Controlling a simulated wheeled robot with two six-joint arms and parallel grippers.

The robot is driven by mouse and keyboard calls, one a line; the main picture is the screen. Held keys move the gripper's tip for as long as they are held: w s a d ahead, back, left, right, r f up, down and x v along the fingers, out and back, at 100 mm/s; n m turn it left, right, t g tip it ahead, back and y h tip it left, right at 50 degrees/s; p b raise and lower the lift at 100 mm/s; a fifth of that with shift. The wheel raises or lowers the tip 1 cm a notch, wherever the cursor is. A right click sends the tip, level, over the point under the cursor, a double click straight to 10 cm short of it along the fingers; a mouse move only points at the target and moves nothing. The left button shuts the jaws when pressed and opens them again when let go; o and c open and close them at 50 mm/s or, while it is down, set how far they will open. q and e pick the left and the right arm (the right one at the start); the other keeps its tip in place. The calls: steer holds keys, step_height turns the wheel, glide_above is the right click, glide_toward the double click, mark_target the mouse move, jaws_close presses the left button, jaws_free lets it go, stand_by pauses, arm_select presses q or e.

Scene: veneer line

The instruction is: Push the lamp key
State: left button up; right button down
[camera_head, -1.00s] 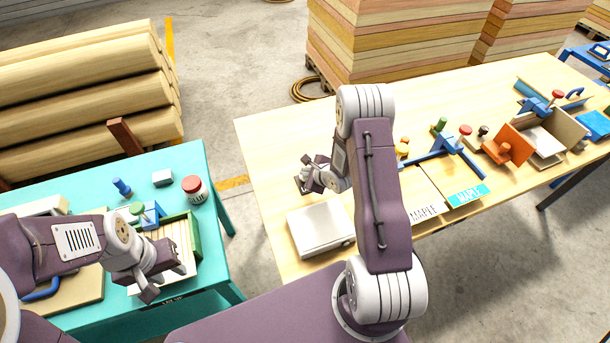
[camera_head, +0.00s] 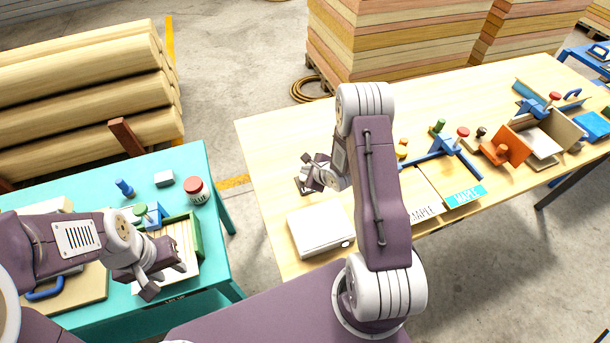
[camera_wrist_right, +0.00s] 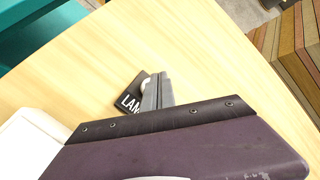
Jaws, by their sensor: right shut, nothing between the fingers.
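A black plate lettered "LAM" (camera_wrist_right: 131,101), its other letters hidden, lies on the wooden table in the right wrist view. A small pale key (camera_wrist_right: 146,84) shows on it, partly hidden by my fingers. My right gripper (camera_wrist_right: 160,88) is shut and empty, its fingertips over or against this key; I cannot tell if they touch. In the head view my right gripper (camera_head: 304,186) is low over the table, just behind the flat white box (camera_head: 318,232); the plate is not clear there. My left gripper (camera_head: 168,280) is open and empty over the teal table.
The teal table (camera_head: 190,160) holds a green-edged tray (camera_head: 196,238), a red-lidded jar (camera_head: 195,190) and a blue peg (camera_head: 124,187). The table behind my right gripper is clear.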

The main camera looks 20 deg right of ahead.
step_height(320, 180, up, 6)
steer(key=p, duration=0.5)
steer(key=shift+p, duration=0.35)
